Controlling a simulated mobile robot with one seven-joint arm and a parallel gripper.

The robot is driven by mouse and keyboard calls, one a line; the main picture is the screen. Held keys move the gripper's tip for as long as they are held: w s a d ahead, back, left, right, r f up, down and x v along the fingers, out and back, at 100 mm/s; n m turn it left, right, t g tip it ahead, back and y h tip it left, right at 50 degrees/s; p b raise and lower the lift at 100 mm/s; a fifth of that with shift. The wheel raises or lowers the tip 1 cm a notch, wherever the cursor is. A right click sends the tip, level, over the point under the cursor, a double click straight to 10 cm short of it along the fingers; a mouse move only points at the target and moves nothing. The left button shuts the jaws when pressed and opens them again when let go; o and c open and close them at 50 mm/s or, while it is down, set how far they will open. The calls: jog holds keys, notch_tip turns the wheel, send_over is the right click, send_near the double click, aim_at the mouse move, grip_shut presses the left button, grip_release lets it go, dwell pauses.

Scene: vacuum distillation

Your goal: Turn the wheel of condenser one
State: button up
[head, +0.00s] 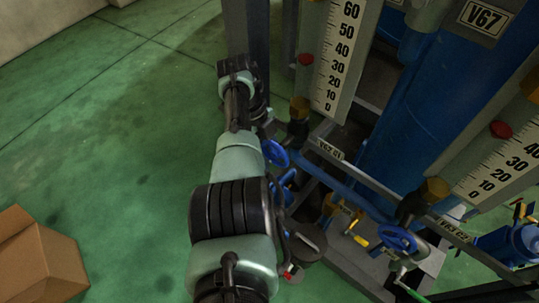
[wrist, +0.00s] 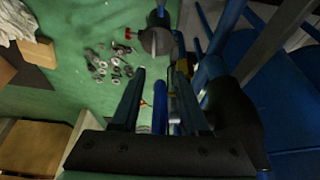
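A blue hand wheel (head: 278,157) sits beside a plate that seems to read V67.01 in the head view, right of my arm. A second blue wheel (head: 397,238) sits lower right. No marking that I can read says which belongs to condenser one. In the wrist view my gripper (wrist: 160,75) is open, its two dark fingers apart. A narrow blue part (wrist: 160,98) shows between them, with gaps on both sides. I cannot tell whether it is a wheel's rim or a pipe. In the head view the fingers are not clearly visible.
A blue column (head: 415,110), white scales (head: 345,55) and metal frames crowd the right side. A grey round fitting (wrist: 155,42) is ahead of the fingers. Loose metal parts (wrist: 103,64) lie on the green floor. A cardboard box (head: 40,258) stands lower left; the left floor is otherwise clear.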

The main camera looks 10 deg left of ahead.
jog(key=b+v, duration=0.3)
jog(key=v, duration=1)
dwell(0.4)
